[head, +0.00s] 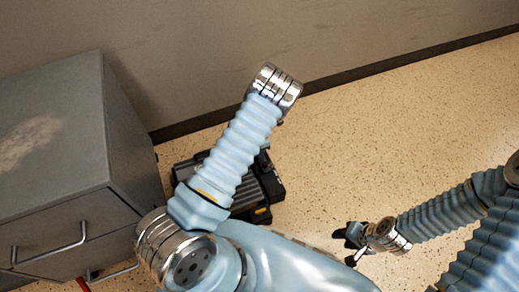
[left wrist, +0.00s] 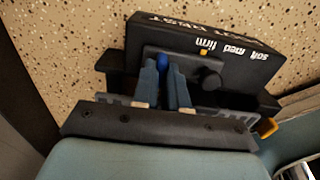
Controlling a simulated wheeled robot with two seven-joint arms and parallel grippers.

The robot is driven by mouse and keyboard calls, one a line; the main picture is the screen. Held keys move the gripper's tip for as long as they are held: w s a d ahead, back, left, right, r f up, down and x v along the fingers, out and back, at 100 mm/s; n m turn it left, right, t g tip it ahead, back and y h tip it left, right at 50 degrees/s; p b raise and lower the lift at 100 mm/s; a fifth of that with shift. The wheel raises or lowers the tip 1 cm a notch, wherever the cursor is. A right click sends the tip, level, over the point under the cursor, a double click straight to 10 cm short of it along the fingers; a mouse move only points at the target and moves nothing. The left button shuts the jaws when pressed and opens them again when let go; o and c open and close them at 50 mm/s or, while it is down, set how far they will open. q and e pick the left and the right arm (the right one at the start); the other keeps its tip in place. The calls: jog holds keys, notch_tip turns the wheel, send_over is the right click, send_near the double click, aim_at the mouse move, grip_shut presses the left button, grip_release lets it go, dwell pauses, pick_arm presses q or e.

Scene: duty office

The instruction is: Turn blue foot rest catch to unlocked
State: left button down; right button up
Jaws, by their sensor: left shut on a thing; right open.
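The black foot rest (head: 268,186) lies on the floor in the head view, partly hidden behind my left arm. In the left wrist view the foot rest (left wrist: 240,62) shows white lettering, "soft", "med" and "firm", on its panel. The blue foot rest catch (left wrist: 163,61) stands up between the fingertips of my left gripper (left wrist: 162,71), which is shut on it. The lower part of the catch is hidden by the fingers. The head view does not show the left fingers or the catch. My right gripper (head: 355,236) is open and empty, to the right of the foot rest.
A grey drawer cabinet (head: 60,150) with metal handles stands close to the left of the foot rest. A wall with a dark skirting (head: 400,62) runs behind. A dark round knob (left wrist: 211,80) sits beside the catch. Speckled floor (head: 400,140) is clear to the right.

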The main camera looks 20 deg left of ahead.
dwell(0.4)
pick_arm(q)
jog(key=c, duration=1.2)
grip_release()
jog(key=shift+o, duration=0.2)
notch_tip(320, 180, up, 14)
jog(key=p, duration=0.2)
jog(key=shift+f+p, duration=0.15)
jog(key=shift+p, duration=0.15)
